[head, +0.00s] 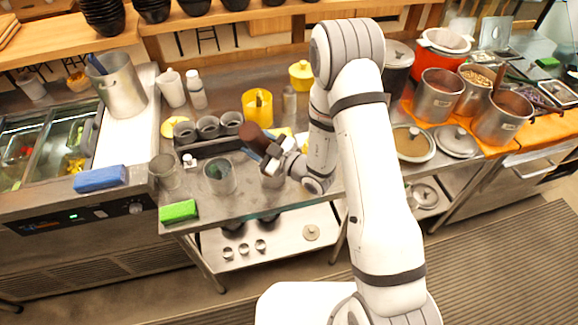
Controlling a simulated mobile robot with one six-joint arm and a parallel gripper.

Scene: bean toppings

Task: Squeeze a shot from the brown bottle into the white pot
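The brown bottle (252,136) is at my gripper (268,150), above the steel table and tilted. The gripper's dark fingers appear closed around it, though the arm and small size hide part of the grip. No pot here is clearly the white one. Below the gripper, a pale cylindrical container (272,179) stands on the table, partly hidden by my gripper. A glass-like container (219,177) stands to its left. At the far right, a red pot (428,60) has a whitish top.
A green sponge (178,211) lies at the front edge. Steel pots (438,96) crowd the right counter.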

